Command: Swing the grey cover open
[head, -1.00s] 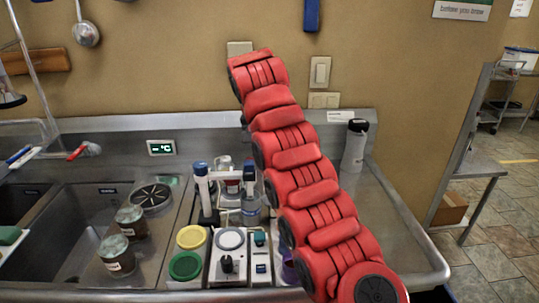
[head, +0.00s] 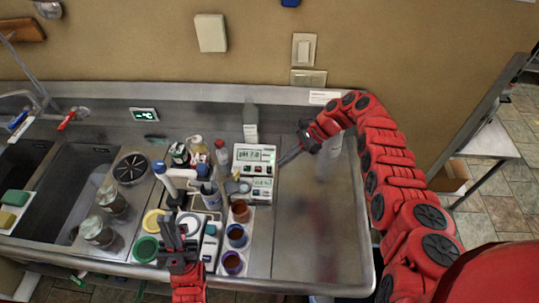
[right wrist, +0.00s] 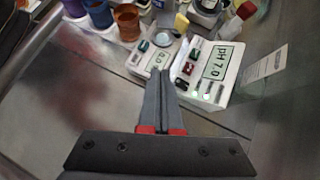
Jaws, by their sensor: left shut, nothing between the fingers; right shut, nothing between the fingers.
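No part in these views stands out clearly as a hinged grey cover. A white pH meter (head: 254,153) with lit displays stands toward the back of the counter; it also shows in the right wrist view (right wrist: 218,68). My right gripper (head: 284,162) is shut and empty, its fingers beside the meter's right side. In the right wrist view the closed fingertips (right wrist: 160,74) are close to the meter's lower edge; contact cannot be told. My left gripper (head: 173,222) is shut and empty over the front of the counter, partly hiding a white-topped device (head: 190,222).
Orange and purple cups (head: 236,235) stand between my grippers. A yellow lid (head: 153,221) and a green lid (head: 145,249) lie left of my left gripper. The steel counter (head: 315,235) at right is clear.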

